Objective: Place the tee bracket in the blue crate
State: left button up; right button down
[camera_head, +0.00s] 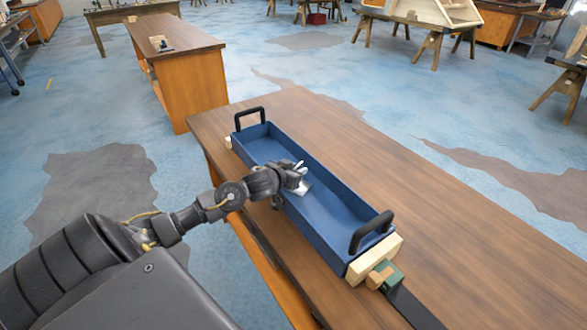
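The blue crate (328,211) is a long open tray with a black handle at each end, lying on the wooden workbench. My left gripper (299,174) reaches in from the left over the crate's near long wall, around the middle of its length. A small light grey metal piece (304,188), which looks like the tee bracket, shows at the fingertips, over the crate's inside. I cannot tell whether the fingers grip it or whether it touches the crate floor. The fingers are too small to read as open or shut. My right gripper is not in view.
A pale wood block (374,259) and a green and wood piece (386,276) with a dark strap sit at the crate's near end. The workbench (440,225) is clear right of the crate. Another bench (190,85) stands behind left.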

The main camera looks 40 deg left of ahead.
pick_arm(q)
jog(key=v, duration=1.2)
jog(key=shift+s+a, duration=0.1)
